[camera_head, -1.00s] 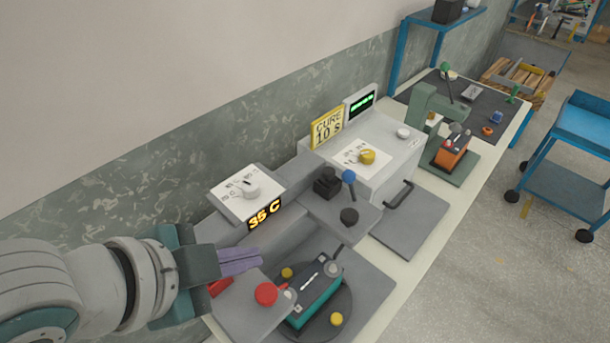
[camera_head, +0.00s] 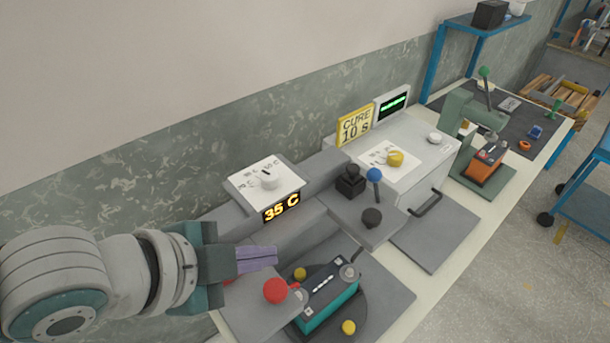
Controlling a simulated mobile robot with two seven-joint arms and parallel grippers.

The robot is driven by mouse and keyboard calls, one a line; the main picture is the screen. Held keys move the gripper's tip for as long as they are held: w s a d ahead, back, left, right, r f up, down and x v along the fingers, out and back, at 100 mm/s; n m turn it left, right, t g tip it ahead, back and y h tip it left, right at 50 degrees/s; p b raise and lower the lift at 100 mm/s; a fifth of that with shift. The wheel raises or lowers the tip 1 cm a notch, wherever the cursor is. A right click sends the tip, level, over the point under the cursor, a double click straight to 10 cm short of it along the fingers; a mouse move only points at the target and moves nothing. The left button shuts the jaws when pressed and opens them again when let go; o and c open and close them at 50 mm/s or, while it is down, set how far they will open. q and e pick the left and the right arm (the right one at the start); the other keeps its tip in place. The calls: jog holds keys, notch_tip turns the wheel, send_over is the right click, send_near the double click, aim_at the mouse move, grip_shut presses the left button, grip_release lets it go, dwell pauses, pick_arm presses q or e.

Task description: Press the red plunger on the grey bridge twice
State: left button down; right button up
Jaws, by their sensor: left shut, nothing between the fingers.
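The red plunger (camera_head: 275,290) is a round red knob on top of the near arm of the grey bridge (camera_head: 250,311). My left gripper (camera_head: 275,256) comes in from the left with its purple fingers shut and empty. In the picture its fingertips are just above the plunger, with a gap showing between them; the exact height and depth are hard to tell. A teal battery (camera_head: 327,304) with a dark top sits on a dark round plate beside the bridge arm. My right gripper is not in view.
A dial box (camera_head: 266,181) with a "35 C" display stands behind. A grey arm with black and blue knobs (camera_head: 374,175) overhangs to the right. Further right are a cure box with a yellow sign (camera_head: 355,126), a green press with an orange battery (camera_head: 486,167), and a blue cart.

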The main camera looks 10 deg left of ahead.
pick_arm(q)
jog(key=b, duration=0.3)
send_over(275, 286)
jog(key=s, duration=0.1)
jog(key=f, duration=0.4)
jog(key=shift+s+a+f, duration=0.1)
jog(key=shift+a+f, duration=0.2)
jog(key=shift+a, duration=0.05)
jog(key=shift+f+b, duration=0.6)
jog(key=shift+b, duration=0.05)
jog(key=shift+f, duration=0.1)
dwell(0.5)
jog(key=shift+f, duration=0.3)
jog(key=shift+f+b, duration=1.05)
jog(key=shift+b, duration=0.05)
dwell(0.8)
jog(key=shift+r, duration=0.1)
jog(key=shift+r+p, duration=1.35)
jog(key=shift+p, duration=0.1)
